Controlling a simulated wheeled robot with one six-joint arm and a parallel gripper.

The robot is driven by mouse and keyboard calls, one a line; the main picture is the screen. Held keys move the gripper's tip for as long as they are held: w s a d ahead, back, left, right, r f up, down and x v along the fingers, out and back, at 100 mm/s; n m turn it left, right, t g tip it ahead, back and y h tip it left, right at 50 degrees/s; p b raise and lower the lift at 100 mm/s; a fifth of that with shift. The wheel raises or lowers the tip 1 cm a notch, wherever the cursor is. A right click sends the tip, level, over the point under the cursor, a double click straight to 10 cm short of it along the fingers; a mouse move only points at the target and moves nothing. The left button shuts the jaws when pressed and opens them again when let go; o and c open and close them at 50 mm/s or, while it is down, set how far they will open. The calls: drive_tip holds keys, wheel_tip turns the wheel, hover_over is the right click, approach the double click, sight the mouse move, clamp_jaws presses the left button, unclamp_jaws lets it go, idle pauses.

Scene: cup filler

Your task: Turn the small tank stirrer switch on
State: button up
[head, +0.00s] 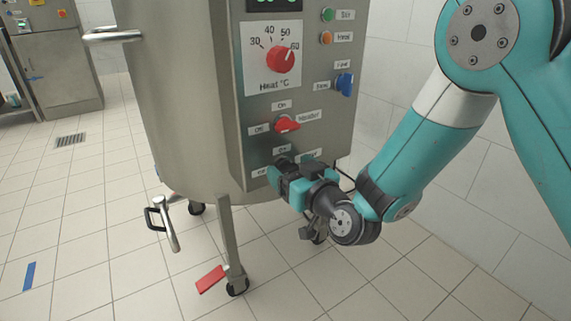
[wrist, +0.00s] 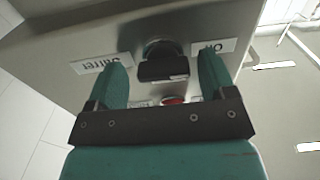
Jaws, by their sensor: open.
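The small tank (head: 185,110) is a steel vessel on casters with a control panel on its side. In the head view, my gripper (head: 283,175) is at the lowest switch of this panel and hides that switch and part of its labels. In the wrist view, the stirrer switch (wrist: 163,70) is a dark knob on the panel, with a label reading Stirrer (wrist: 101,64) to its left. My open gripper (wrist: 165,76) has one finger on each side of the knob, with a visible gap at both sides. The knob's exact setting is hard to tell.
A red switch (head: 288,123) sits just above my gripper on the panel, with a red heat dial (head: 281,59) and a blue switch (head: 344,84) higher up. A tap handle (head: 168,225) sticks out below the tank. The tiled floor at left is mostly clear.

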drive_tip(key=shift+a, duration=0.1)
drive_tip(key=shift+a, duration=0.1)
drive_tip(key=shift+c, duration=0.4)
drive_tip(key=c, duration=0.9)
drive_tip(key=shift+o, duration=0.2)
drive_tip(key=shift+s, duration=0.1)
